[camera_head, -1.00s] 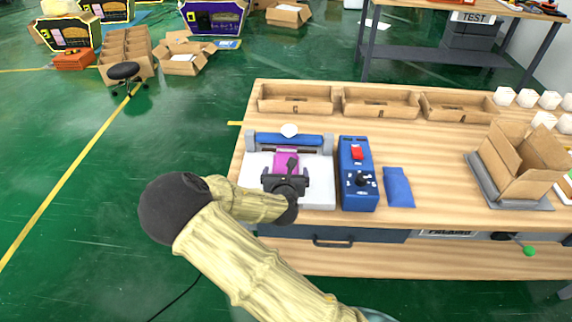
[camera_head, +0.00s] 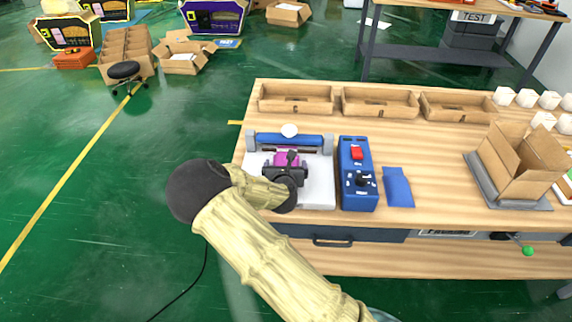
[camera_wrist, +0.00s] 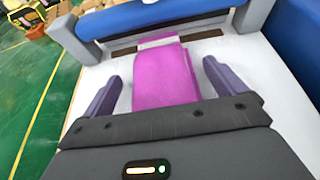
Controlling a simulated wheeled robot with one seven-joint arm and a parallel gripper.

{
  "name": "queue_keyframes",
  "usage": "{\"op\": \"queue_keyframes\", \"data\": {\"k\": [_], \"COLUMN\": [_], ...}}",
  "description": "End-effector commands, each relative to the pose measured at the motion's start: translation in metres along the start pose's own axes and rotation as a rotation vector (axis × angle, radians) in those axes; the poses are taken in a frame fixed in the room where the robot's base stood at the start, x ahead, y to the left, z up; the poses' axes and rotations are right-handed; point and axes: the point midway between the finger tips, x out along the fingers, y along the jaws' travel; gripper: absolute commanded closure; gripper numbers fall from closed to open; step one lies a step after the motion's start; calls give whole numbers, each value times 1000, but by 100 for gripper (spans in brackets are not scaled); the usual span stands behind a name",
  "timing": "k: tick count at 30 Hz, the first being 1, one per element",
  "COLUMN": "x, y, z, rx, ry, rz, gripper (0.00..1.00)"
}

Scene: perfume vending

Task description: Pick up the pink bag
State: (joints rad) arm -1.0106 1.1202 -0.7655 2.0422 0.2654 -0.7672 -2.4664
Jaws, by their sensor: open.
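The pink bag (camera_wrist: 165,75) lies on the white bed of the sealing machine (camera_wrist: 255,60), with its far end close to the blue roller bar. In the head view only a small part of the pink bag (camera_head: 287,157) shows, as my gripper covers the rest. My gripper (camera_wrist: 160,80) is open, with one finger on each side of the bag and a gap on both sides. In the head view my gripper (camera_head: 286,165) is over the machine's bed. I cannot tell its exact height above the bed.
A blue control box (camera_head: 359,185) with a red switch stands right beside the machine. A blue pouch (camera_head: 398,187) lies to its right. Cardboard trays (camera_head: 380,102) line the back of the table. An open carton (camera_head: 520,160) stands at the right.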

Motion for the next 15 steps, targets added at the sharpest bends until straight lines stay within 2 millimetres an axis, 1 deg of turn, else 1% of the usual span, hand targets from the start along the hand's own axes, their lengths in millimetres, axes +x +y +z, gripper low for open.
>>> {"op": "queue_keyframes", "data": {"k": [6, 8, 9, 14, 15], "x": [0, 0, 0, 0, 0], "y": [0, 0, 0, 0, 0], "z": [0, 0, 0, 0, 0], "rx": [0, 0, 0, 0, 0], "ry": [0, 0, 0, 0, -1], "rz": [0, 0, 0, 0, 0], "gripper": [4, 14, 22, 53, 54]}}
